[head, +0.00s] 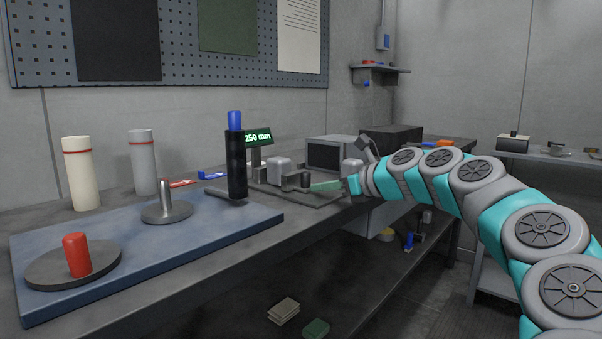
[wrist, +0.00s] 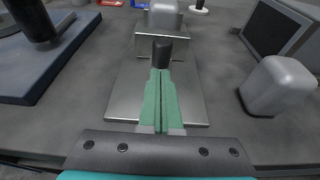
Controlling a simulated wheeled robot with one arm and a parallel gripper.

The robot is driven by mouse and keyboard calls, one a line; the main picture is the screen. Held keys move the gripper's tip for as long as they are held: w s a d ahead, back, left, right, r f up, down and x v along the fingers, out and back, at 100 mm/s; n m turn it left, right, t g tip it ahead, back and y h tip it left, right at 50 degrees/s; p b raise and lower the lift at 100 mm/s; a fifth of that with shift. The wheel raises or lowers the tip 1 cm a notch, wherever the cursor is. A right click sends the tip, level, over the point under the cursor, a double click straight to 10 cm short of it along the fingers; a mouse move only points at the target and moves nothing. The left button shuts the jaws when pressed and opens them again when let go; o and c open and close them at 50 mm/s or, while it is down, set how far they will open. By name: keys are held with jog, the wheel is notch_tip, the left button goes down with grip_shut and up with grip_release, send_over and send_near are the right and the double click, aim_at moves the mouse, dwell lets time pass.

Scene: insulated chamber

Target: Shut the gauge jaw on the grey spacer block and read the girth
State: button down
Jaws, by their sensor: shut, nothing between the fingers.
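The gauge's metal base plate (wrist: 190,98) lies on the bench, with a dark upright knob (wrist: 162,50) near its middle; the knob also shows in the head view (head: 305,180). Its display (head: 257,137) reads 250 mm. A light grey rounded block (wrist: 165,14) stands at the far end of the gauge, also visible in the head view (head: 280,168). A similar grey block (wrist: 280,85) stands on the bench to the right; I cannot tell which is the spacer block. My gripper (wrist: 161,72) is shut and empty, its green fingertips right at the knob's near side; contact is unclear.
A blue board (head: 190,235) left of the gauge holds a black cylinder (head: 237,165) with a blue top, a spindle disc (head: 167,211) and a red-knobbed disc (head: 78,256). Two capped cylinders stand behind.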

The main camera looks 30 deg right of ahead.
aim_at(309, 184)
jog(key=shift+w, duration=0.15)
jog(key=shift+w+a+r+p, duration=0.1)
jog(key=shift+w+a+p, duration=0.2)
jog(key=shift+w+p, duration=0.35)
jog(key=shift+w+a+p, duration=0.3)
jog(key=shift+w+p, duration=0.15)
jog(key=shift+w, duration=0.3)
jog(key=shift+s, duration=0.1)
jog(key=shift+s+d, duration=0.3)
jog(key=shift+s, duration=0.35)
jog(key=shift+s+d, duration=0.25)
jog(key=shift+s, duration=0.35)
jog(key=shift+p+v, duration=0.4)
jog(key=shift+v, duration=2.3)
jog(key=shift+w+r, duration=0.1)
jog(key=shift+r, duration=0.05)
